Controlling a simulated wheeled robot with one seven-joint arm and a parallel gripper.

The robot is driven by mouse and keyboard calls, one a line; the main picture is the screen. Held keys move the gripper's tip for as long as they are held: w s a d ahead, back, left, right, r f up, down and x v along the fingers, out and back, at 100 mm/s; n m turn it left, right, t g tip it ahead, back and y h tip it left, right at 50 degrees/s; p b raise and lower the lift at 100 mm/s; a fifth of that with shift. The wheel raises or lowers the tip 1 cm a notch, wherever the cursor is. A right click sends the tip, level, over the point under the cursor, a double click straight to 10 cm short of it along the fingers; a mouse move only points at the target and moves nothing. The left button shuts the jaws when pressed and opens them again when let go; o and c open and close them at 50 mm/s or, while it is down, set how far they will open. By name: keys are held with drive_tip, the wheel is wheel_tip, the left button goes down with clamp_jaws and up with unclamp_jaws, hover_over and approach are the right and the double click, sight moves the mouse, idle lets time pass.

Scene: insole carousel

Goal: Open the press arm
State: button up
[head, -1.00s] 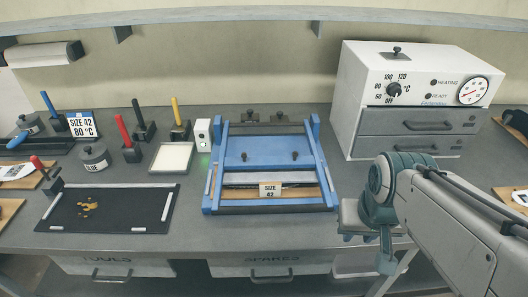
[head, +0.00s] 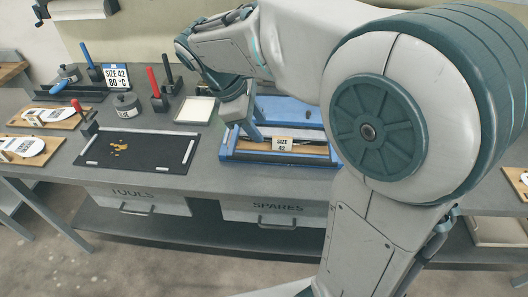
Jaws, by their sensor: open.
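The press (head: 284,158) is a blue frame with a "SIZE 42" tag (head: 283,144) on its front, standing on the bench. Its blue top plate (head: 290,110) shows behind the tag. My gripper (head: 243,122) is over the press's left side, pointing down, with its jaws open and nothing seen in them. A short blue bar (head: 250,131) shows right under it; I cannot tell if the jaws are around it or touch it. My arm hides the press's rear and right part.
Left of the press lie a black mat (head: 135,150) with yellowish bits, a pale tray (head: 195,110) and a grey lidded pot (head: 126,105). Upright red (head: 155,85) and blue handles stand behind. My arm blocks the right side, including the heater.

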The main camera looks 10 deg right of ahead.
sight(276, 157)
drive_tip(key=x, duration=1.3)
drive_tip(key=shift+a, duration=0.1)
clamp_jaws()
drive_tip(key=shift+w+a, duration=0.1)
